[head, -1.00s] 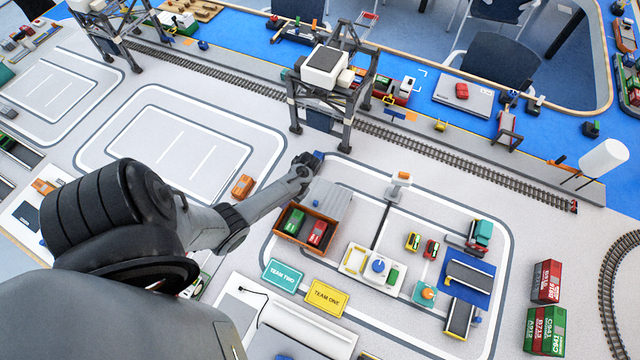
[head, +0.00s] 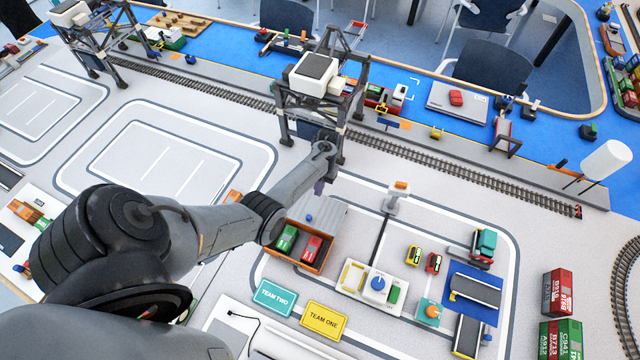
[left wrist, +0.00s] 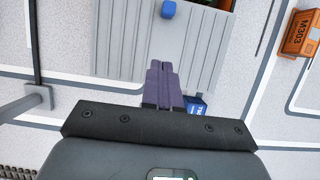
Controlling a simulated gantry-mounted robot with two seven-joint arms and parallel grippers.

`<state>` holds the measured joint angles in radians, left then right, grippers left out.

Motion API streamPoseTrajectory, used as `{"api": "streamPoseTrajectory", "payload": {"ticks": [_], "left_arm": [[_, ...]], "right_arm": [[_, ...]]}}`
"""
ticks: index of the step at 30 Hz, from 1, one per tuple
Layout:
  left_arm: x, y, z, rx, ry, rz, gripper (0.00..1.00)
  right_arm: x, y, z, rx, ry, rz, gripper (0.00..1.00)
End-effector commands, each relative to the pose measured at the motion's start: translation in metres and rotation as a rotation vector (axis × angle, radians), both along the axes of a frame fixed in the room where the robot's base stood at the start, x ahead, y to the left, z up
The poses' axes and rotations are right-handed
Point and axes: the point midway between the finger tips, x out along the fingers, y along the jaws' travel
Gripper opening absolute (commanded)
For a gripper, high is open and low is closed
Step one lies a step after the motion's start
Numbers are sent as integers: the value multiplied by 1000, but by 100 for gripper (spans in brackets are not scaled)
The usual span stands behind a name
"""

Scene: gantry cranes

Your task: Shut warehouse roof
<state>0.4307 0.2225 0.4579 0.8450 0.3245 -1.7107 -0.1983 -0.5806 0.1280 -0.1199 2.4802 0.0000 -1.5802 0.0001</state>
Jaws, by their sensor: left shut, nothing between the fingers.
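The warehouse (head: 290,259) is an orange-brown open-topped box holding a green car (head: 287,238) and a red car (head: 311,248). Its grey ribbed roof (head: 330,212) lies back behind the box, leaving the cars uncovered. A small blue knob (head: 309,217) stands on the roof near the box. My left gripper (head: 319,188) is shut and empty, at the far edge of the roof. In the left wrist view its purple fingers (left wrist: 160,68) are over the roof (left wrist: 110,50), apart from the blue knob (left wrist: 168,9). My right gripper is not in view.
A gantry crane (head: 318,85) stands just behind my left gripper, beside the railway track (head: 430,150). A blue container (left wrist: 196,105) lies close to the fingers. An orange container (left wrist: 300,35) is off to one side.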

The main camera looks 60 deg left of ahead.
Motion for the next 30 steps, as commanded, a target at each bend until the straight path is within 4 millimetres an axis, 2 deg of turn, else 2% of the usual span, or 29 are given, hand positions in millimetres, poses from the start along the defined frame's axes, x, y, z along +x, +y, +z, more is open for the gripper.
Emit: {"api": "streamPoseTrajectory", "payload": {"ticks": [1,6,7,13,18,30], "left_arm": [[-4,-3,-17,0,1,1,0],[-12,-9,-43,0,1,1,0],[-17,-13,-30,-1,2,0,0],[-35,-27,-30,-1,1,0,0],[-42,-32,-32,-1,-1,0,0],[-43,-33,-33,-1,1,-1,0]], "right_arm": [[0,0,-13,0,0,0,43],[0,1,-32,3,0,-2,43],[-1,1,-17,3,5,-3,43],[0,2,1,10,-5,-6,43],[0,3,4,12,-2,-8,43],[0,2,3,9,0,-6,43]]}}
